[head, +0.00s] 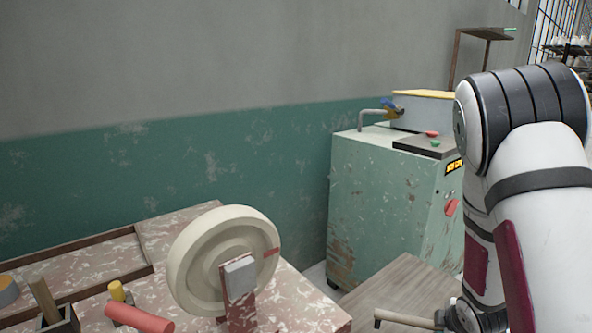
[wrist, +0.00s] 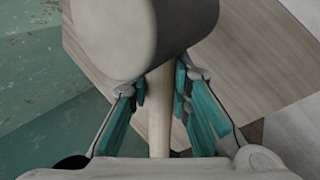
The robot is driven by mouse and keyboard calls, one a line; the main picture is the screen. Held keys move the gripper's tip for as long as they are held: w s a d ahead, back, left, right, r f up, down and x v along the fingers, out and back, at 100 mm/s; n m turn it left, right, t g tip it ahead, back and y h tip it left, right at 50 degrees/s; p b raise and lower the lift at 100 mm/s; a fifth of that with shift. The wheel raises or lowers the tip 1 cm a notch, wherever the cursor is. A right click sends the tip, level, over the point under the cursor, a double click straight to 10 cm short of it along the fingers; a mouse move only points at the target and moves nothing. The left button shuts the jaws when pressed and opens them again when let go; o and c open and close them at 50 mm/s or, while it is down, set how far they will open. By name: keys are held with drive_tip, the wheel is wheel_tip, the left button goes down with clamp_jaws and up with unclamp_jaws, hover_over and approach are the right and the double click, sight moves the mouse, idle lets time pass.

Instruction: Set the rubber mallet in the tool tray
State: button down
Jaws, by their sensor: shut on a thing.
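The rubber mallet shows in the wrist view, with a thick grey-beige head (wrist: 145,35) and a pale wooden handle (wrist: 159,115). My gripper (wrist: 161,88) is shut on the handle just below the head, with teal pads on either side. In the head view my gripper (head: 462,318) is at the lower right, and a thin rod, seemingly the handle (head: 402,319), sticks out to its left. The mallet head is not clear there.
A large cream wheel (head: 222,262) on a stand rises from the bench (head: 305,300). A red cylinder (head: 138,318) and a small box (head: 60,322) sit in front. A wooden tabletop (head: 400,285) lies under my gripper. A worn green cabinet (head: 385,195) stands behind.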

sight(430, 327)
drive_tip(key=shift+s+a+r+m+g+h, duration=0.1)
drive_tip(key=shift+a+r+m+h, duration=0.25)
drive_tip(key=shift+a, duration=0.35)
drive_tip(key=shift+s+a+r+m+g+h, duration=0.1)
drive_tip(key=shift+a+m, duration=0.35)
drive_tip(key=shift+a, duration=0.3)
drive_tip(key=shift+s+a+r+m+g+h, duration=0.1)
drive_tip(key=shift+a+r+m+h, duration=0.25)
drive_tip(key=shift+a, duration=0.35)
drive_tip(key=shift+s+a+r+m+g+h, duration=0.15)
drive_tip(key=shift+a+r+m, duration=0.2)
drive_tip(key=shift+a+m, duration=0.25)
drive_tip(key=shift+s+a+r+m+g+h, duration=0.15)
drive_tip(key=shift+a+r+m, duration=0.15)
drive_tip(key=shift+a+m, duration=0.25)
drive_tip(key=shift+s+a+r+m+g+h, duration=0.25)
drive_tip(key=shift+a+r+m, duration=0.25)
drive_tip(key=shift+a, duration=0.1)
drive_tip(key=shift+s+a+r+m+g+h, duration=0.25)
drive_tip(key=shift+a+r+m, duration=0.1)
drive_tip(key=shift+a+m, duration=0.2)
drive_tip(key=s+a+r+m+g+p, duration=0.2)
drive_tip(key=s+a+r+m+p, duration=0.1)
drive_tip(key=r+p, duration=0.7)
drive_tip(key=s+a+r+m+g+h+p, duration=0.1)
drive_tip(key=s+a+r+m+p, duration=0.3)
drive_tip(key=r+p, duration=0.6)
drive_tip(key=shift+s+a+r+g+p, duration=0.2)
drive_tip(key=shift+a+r+g+p, duration=0.15)
drive_tip(key=shift+g+p, duration=0.35)
